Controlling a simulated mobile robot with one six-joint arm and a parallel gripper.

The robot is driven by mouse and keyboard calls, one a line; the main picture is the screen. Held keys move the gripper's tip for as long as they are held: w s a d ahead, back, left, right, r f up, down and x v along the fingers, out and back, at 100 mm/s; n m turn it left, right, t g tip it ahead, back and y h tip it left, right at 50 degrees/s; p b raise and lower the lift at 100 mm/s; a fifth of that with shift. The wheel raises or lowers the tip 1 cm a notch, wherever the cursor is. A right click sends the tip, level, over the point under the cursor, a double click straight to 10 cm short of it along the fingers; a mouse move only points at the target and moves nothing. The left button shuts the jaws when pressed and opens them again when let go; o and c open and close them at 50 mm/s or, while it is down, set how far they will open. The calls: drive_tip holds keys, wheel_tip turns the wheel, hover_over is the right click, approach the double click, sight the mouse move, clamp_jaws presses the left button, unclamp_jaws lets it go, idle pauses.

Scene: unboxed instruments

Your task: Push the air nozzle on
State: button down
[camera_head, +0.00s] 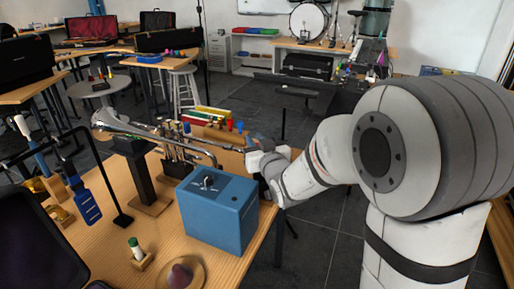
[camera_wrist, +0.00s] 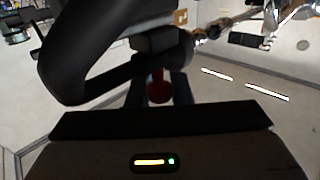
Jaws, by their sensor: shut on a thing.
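My gripper (camera_head: 259,152) is at the far right corner of the wooden table, behind and right of a blue box (camera_head: 217,212) with a small switch-like fitting on top. In the wrist view, my gripper (camera_wrist: 159,92) is shut on a small dark red, round-ended thing (camera_wrist: 159,88). I cannot tell whether this is the air nozzle. A silvery brass instrument (camera_head: 125,126) rests on a black stand (camera_head: 143,182). Its long tube runs right, towards my gripper. A metal tube also shows in the wrist view (camera_wrist: 232,23). Contact between the tube and the held thing is hidden.
On the wooden table (camera_head: 166,238) stand a green-capped vial (camera_head: 136,249), a round wooden dish (camera_head: 199,270) and a thin black stand (camera_head: 123,221). Upright tools crowd behind the box. Dark floor (camera_head: 325,245) is open right of the table.

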drive_tip(key=shift+a+r, duration=0.15)
drive_tip(key=shift+a, duration=0.05)
drive_tip(key=c, duration=1.7)
unclamp_jaws()
drive_tip(key=shift+c, duration=0.2)
drive_tip(key=shift+o, duration=0.8)
drive_tip(key=shift+a, duration=0.1)
drive_tip(key=shift+o, duration=1.4)
drive_tip(key=shift+w, duration=0.1)
drive_tip(key=v, duration=0.8)
drive_tip(key=shift+w, duration=0.1)
